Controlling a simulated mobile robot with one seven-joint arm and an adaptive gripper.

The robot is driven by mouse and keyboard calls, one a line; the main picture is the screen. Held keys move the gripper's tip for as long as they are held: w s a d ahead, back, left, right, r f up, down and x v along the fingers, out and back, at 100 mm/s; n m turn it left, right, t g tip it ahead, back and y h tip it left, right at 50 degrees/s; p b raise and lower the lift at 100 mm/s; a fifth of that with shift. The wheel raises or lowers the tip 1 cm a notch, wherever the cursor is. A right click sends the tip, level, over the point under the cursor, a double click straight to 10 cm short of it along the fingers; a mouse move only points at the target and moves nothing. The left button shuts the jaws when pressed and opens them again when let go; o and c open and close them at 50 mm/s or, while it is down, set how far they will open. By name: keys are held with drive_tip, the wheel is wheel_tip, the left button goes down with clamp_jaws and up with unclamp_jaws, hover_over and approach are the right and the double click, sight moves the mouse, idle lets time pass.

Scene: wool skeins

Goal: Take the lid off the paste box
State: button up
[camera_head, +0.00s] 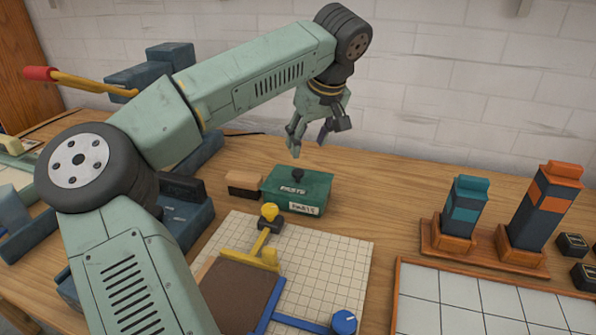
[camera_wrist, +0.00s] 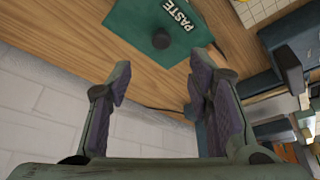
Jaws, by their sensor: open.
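The paste box (camera_head: 296,195) is a green box with a white label on its front, standing on the wooden table near the wall. Its green lid (camera_head: 311,184) is on top, with a dark round knob (camera_head: 297,174) and the word PASTE. In the wrist view the lid (camera_wrist: 135,25) and the knob (camera_wrist: 161,39) show at the top, beyond the fingertips. My gripper (camera_head: 311,143) is open and empty, above and slightly behind the box, apart from the knob. Its two fingers also show in the wrist view (camera_wrist: 158,75).
A gridded mat (camera_head: 340,255) with a yellow and blue fixture lies in front. Two skein-like towers, teal (camera_head: 465,207) and orange (camera_head: 541,206), stand at right beside a white tiled tray (camera_head: 470,300). The wall is close behind.

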hover_over(298, 171)
drive_tip(key=s+d, duration=0.1)
drive_tip(key=s, duration=0.1)
drive_tip(key=f, duration=0.2)
drive_tip(key=f+p, duration=0.1)
drive_tip(key=f, duration=0.1)
drive_tip(key=shift+s+d+f, duration=0.15)
drive_tip(key=shift+s+f, duration=0.05)
drive_tip(key=shift+f, duration=0.1)
drive_tip(key=shift+p+x, duration=0.9)
drive_tip(key=shift+x, duration=1.8)
drive_tip(key=shift+c, duration=0.6)
clamp_jaws()
